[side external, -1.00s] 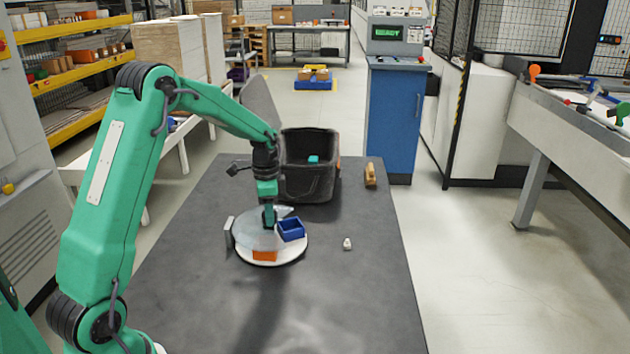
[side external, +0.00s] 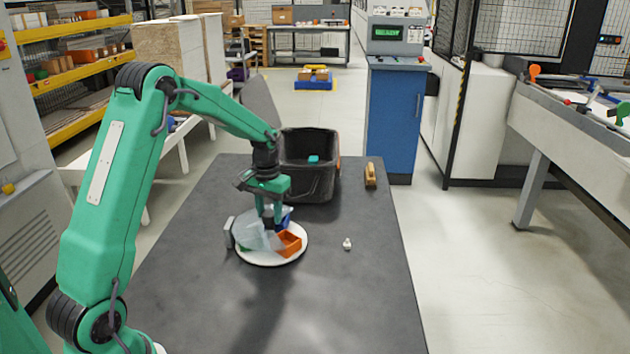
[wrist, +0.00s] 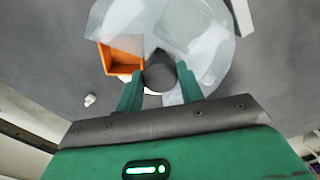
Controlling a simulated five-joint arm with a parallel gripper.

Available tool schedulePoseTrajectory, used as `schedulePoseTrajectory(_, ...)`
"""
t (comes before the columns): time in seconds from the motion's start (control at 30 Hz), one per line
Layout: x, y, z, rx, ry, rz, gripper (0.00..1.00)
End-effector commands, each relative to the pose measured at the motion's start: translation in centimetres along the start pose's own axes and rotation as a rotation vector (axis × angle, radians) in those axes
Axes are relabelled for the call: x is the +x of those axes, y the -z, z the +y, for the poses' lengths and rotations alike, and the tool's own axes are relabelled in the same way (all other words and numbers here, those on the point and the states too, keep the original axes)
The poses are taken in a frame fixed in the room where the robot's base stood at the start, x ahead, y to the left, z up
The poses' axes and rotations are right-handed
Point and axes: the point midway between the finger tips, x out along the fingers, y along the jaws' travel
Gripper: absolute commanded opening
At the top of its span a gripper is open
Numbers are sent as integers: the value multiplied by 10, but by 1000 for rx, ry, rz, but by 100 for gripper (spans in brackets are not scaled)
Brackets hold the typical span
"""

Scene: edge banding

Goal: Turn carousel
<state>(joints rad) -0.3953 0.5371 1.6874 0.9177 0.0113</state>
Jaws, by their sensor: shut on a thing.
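The carousel (side external: 290,256) is a round white turntable on the dark table, with a clear cover (side external: 252,236) over part of it. An orange bin (side external: 289,243) sits open at its front right. A blue bin (side external: 287,215) shows at the back, partly hidden by my fingers. A bit of green shows at the left under the cover. My gripper (side external: 272,222) is over the middle of the carousel. In the wrist view my gripper (wrist: 159,74) is shut on a dark round knob (wrist: 160,75), with the orange bin (wrist: 122,55) to its left.
A black tub (side external: 308,185) with a teal item (side external: 313,160) stands behind the carousel. A brown, brush-like item (side external: 370,175) and a small white piece (side external: 347,244) lie to the right. A small grey upright block (side external: 229,232) stands at the carousel's left edge. The front of the table is clear.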

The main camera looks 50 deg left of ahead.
Motion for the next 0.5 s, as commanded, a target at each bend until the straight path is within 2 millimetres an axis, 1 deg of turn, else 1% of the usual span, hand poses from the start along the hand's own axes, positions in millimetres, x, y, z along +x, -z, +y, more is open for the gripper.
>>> schedulePoseTrajectory(0.03,-3,0,0,-44,0,2,0)
schedulePoseTrajectory(0.5,-3,0,0,-490,-1,2,0)
